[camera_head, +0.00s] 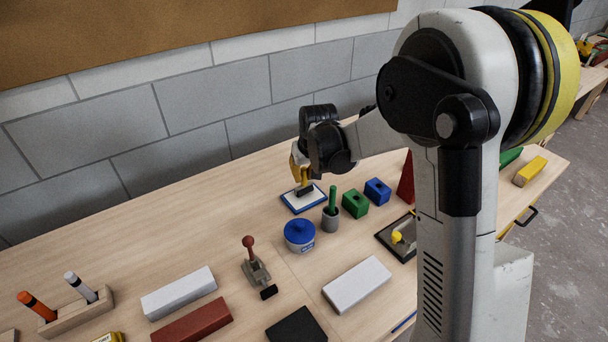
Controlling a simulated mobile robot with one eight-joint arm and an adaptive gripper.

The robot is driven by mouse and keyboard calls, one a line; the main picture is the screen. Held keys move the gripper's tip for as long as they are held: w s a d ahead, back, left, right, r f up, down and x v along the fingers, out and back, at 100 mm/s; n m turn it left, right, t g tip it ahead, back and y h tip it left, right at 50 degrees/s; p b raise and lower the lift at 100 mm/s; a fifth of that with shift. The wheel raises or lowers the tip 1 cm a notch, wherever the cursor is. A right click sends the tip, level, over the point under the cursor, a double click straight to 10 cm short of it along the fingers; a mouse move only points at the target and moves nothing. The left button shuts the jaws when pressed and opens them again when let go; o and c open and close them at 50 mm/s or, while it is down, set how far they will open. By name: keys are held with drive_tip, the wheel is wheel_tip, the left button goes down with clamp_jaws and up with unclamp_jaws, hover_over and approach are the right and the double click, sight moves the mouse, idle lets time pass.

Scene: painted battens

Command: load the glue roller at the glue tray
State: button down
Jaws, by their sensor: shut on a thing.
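My gripper (300,162) is at the far side of the bench, seen partly from behind, and is shut on the glue roller. My wrist hides part of the fingers.
Green (355,204) and blue (377,191) blocks stand right. White (178,293) and red (192,323) battens lie front left. The bench behind them is clear.

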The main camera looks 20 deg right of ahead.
drive_tip(key=shift+f+b, duration=0.45)
drive_tip(key=shift+f, duration=0.1)
idle(1.4)
drive_tip(key=shift+r+p, duration=2.4)
drive_tip(key=shift+r, duration=1.1)
